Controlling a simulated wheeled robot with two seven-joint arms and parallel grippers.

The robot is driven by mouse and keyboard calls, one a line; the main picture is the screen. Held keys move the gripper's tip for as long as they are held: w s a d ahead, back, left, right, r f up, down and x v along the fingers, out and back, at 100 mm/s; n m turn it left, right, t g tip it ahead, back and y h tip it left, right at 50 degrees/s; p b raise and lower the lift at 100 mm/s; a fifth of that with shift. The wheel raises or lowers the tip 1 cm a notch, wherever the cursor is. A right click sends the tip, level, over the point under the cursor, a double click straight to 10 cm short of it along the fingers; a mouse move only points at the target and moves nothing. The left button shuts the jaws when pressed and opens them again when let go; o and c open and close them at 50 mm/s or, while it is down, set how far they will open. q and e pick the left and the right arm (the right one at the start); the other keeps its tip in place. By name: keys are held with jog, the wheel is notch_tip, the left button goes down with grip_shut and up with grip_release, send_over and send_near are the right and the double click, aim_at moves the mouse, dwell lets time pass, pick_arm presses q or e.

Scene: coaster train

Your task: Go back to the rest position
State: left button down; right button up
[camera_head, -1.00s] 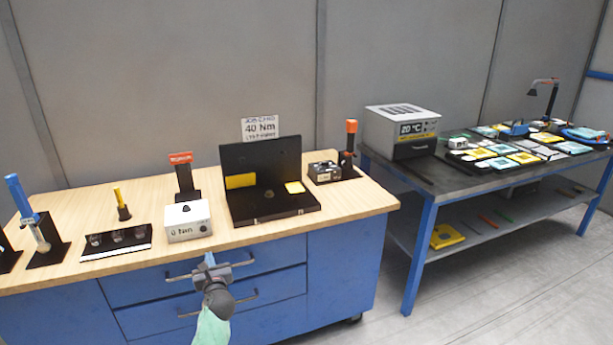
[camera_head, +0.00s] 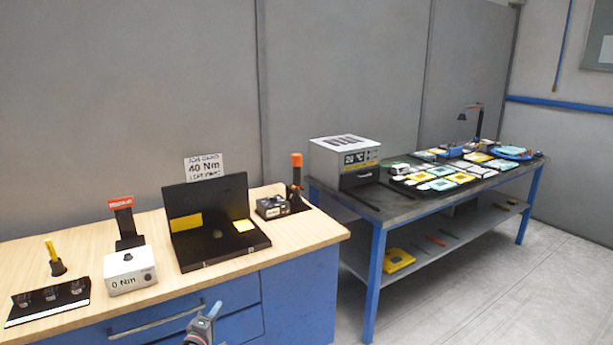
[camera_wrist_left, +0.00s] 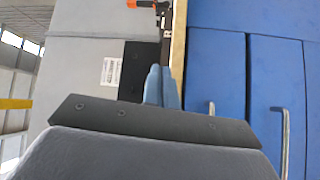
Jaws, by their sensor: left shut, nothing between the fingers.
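My left gripper (camera_head: 207,318) shows at the bottom of the head view, in front of the blue drawers of the wooden-topped workbench (camera_head: 312,234). Its fingers are shut with nothing between them. In the left wrist view the closed blue-grey fingers (camera_wrist_left: 161,86) point toward the bench edge, apart from the things on it. My right gripper is not in view.
The bench holds an open black case (camera_head: 222,256), a white "0 Nm" box (camera_head: 130,271) and an orange-topped tool (camera_head: 296,172). A metal table (camera_head: 405,208) with a "20 °C" box (camera_head: 345,162) and several coloured plates stands right. The floor (camera_head: 500,300) at right is clear.

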pick_arm(q)
jog(key=s+d+f+m+g, duration=0.2)
jog(key=s+f+m+g, duration=0.25)
jog(key=f, duration=0.55)
jog(key=s+d+f+m+g+y, duration=0.1)
jog(key=s+d+f+m+g, duration=0.2)
jog(key=s+f, duration=0.5)
jog(key=s+d+f+m+g, duration=0.25)
jog(key=f+m+g, duration=0.2)
jog(key=f, duration=0.75)
jog(key=s+f+m+g+y, duration=0.1)
jog(key=s+f, duration=0.6)
jog(key=s, duration=0.5)
jog(key=s+d+f+m+g, duration=0.1)
jog(key=s+f+g, duration=0.1)
jog(key=s+f, duration=0.5)
jog(key=s+f+m+g+y, duration=0.1)
jog(key=s+f, duration=0.6)
jog(key=s, duration=1.2)
jog(key=shift+s+d+g+y, duration=0.15)
jog(key=shift+s+g+y, duration=0.15)
jog(key=shift+g, duration=0.3)
